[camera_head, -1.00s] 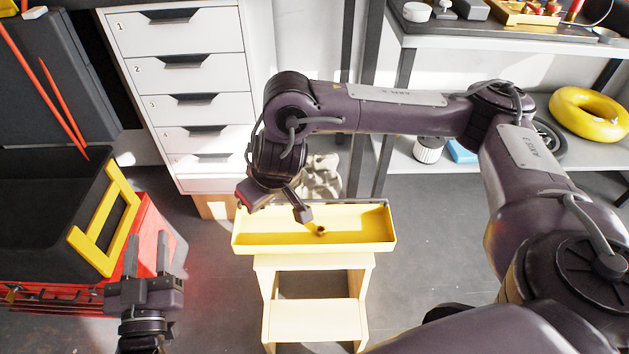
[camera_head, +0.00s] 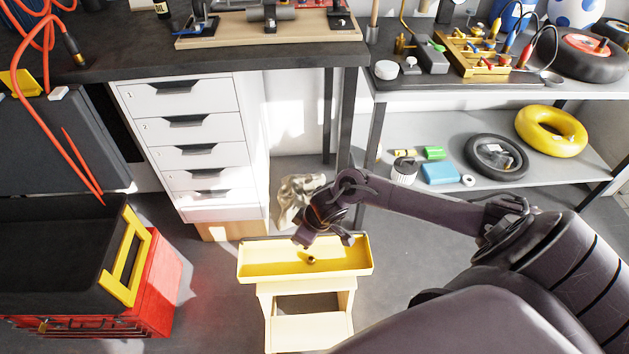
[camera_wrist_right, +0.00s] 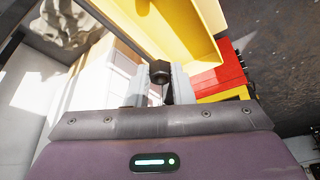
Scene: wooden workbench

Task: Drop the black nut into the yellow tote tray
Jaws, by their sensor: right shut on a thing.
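The yellow tote tray (camera_head: 260,277) sits on top of a small cream step stool. A small dark, brassy piece (camera_head: 311,260) lies on its floor. My right gripper (camera_head: 325,238) is over the tray's back edge. In the right wrist view its fingers (camera_wrist_right: 160,88) are shut on a black nut (camera_wrist_right: 158,70), with the yellow tray (camera_wrist_right: 182,30) just beyond. The held nut cannot be made out in the head view. My left gripper is out of view.
The cream stool (camera_head: 310,332) stands on open grey floor. A white drawer unit (camera_head: 190,130) is behind left, a black crate with a yellow handle (camera_head: 60,240) on a red box at left. A shelf (camera_head: 450,110) stands right, a crumpled beige cloth (camera_head: 292,195) behind the tray.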

